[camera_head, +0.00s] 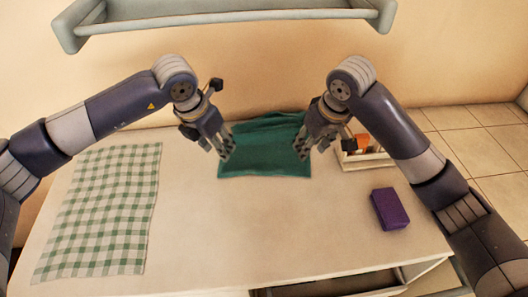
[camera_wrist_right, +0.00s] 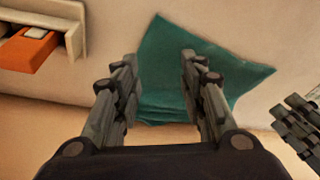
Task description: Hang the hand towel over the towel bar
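A dark green hand towel (camera_head: 265,152) lies on the white counter near the wall, its back part rumpled. It also shows between and beyond the right fingers in the right wrist view (camera_wrist_right: 165,70). My left gripper (camera_head: 226,148) is at the towel's left edge, fingers pointing down and apart; I cannot tell if they touch it. My right gripper (camera_head: 306,147) is at the towel's right edge. In the right wrist view its fingers (camera_wrist_right: 158,65) are wide apart with nothing gripped.
A green-and-white checked cloth (camera_head: 100,210) lies flat on the left of the counter. A purple block (camera_head: 390,209) lies at the right. A pale tray (camera_head: 375,163) with an orange item (camera_wrist_right: 27,48) stands behind the right arm. The counter's front middle is clear.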

